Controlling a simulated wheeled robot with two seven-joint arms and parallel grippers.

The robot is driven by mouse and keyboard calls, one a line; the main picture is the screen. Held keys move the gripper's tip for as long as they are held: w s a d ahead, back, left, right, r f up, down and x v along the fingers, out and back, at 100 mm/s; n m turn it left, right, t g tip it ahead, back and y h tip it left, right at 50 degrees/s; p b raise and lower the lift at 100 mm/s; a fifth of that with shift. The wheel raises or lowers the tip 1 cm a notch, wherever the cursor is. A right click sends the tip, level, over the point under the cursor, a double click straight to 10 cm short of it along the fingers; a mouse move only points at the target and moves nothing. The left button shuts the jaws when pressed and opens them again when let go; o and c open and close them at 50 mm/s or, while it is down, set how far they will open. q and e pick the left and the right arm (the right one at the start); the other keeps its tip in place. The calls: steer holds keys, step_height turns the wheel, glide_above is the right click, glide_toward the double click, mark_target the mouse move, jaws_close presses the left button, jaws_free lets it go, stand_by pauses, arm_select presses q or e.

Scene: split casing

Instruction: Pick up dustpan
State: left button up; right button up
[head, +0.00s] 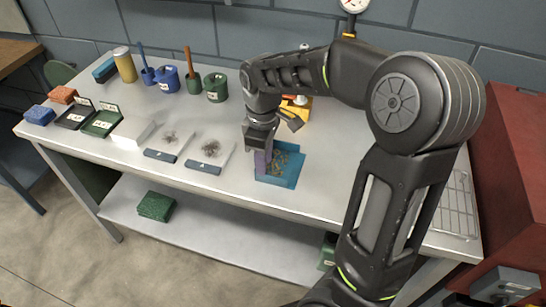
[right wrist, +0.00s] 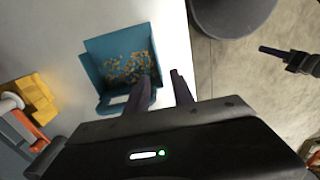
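A blue dustpan (head: 288,168) holding yellowish bits lies on the table near its front edge. In the right wrist view the dustpan (right wrist: 97,65) lies just ahead of the fingers, its open tray and raised rims showing. My right gripper (head: 262,160) is low over the dustpan's left side in the head view. In the right wrist view the two fingers of my right gripper (right wrist: 163,78) stand apart, one over the dustpan's edge, the other beside it. Whether they touch it is unclear. A dark shape at the right edge, seemingly my left gripper (right wrist: 285,56), hangs over the floor.
Two pale sheets with blue strips and grey debris (head: 210,148) lie left of the dustpan. Green and blue pots (head: 216,88), open boxes (head: 103,120) and sponges (head: 40,115) stand farther left. A yellow-orange object (head: 296,110) is behind the dustpan. A wire rack (head: 455,205) lies right.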

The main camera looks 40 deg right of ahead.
mark_target(284, 169)
step_height(284, 169, down, 5)
steer(key=shift+s+r+p, duration=0.1)
steer(key=shift+r+p, duration=0.1)
steer(key=shift+p, duration=0.2)
steer(key=shift+c, duration=0.3)
jaws_close()
stand_by(1.2)
